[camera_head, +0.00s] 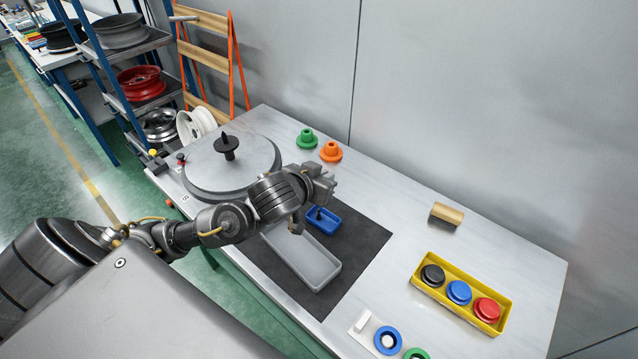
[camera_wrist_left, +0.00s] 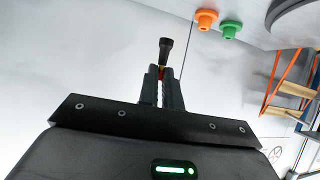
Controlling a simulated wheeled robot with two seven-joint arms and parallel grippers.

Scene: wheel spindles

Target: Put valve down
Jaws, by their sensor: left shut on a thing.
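A bit of red and yellow shows between the fingers. In the head view the valve (camera_head: 319,214) is a tiny dark shape at the blue tray. Whether it touches the tray floor I cannot tell. My right gripper is not in view.
A grey disc with a black knob (camera_head: 211,174) stands left. A yellow bin (camera_head: 463,314) with several pucks is right.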

